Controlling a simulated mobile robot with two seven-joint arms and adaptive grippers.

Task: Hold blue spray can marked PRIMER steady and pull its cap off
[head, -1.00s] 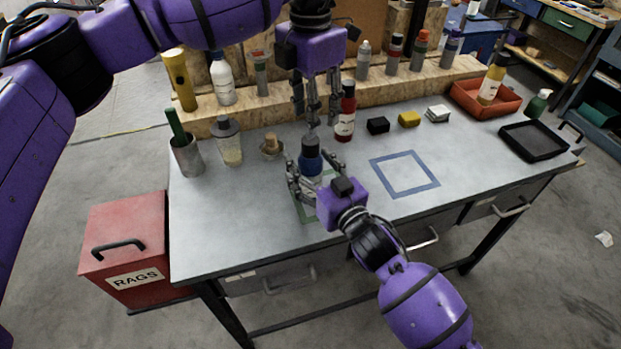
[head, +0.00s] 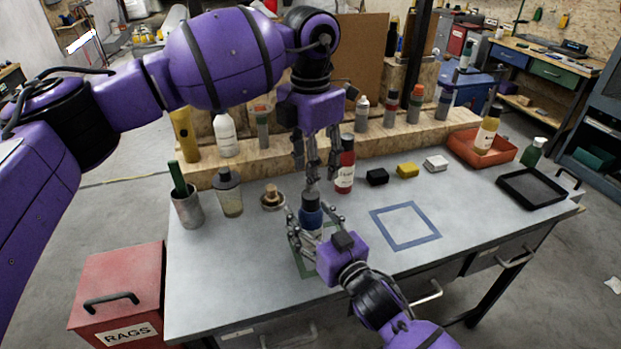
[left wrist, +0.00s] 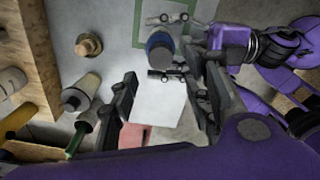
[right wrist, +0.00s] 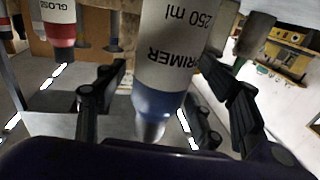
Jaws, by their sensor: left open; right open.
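The blue PRIMER spray can (head: 311,216) stands upright at the table's front middle, at the green taped square (head: 304,266). Its dark cap (head: 311,198) is on top. The right wrist view shows its label and blue shoulder (right wrist: 158,102) between the fingers. My right gripper (head: 316,229) is open, its fingers on either side of the can; contact is unclear. My left gripper (head: 312,170) is open and empty, pointing down just above the cap. In the left wrist view the can (left wrist: 160,42) lies beyond its open fingers (left wrist: 163,92).
A red bottle (head: 345,165) stands close behind and right of the can. A small brown-topped object (head: 272,198), a capped bottle (head: 229,195) and a cup (head: 187,208) stand left. The blue taped square (head: 431,238) is empty. Black, yellow and white blocks line the back.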

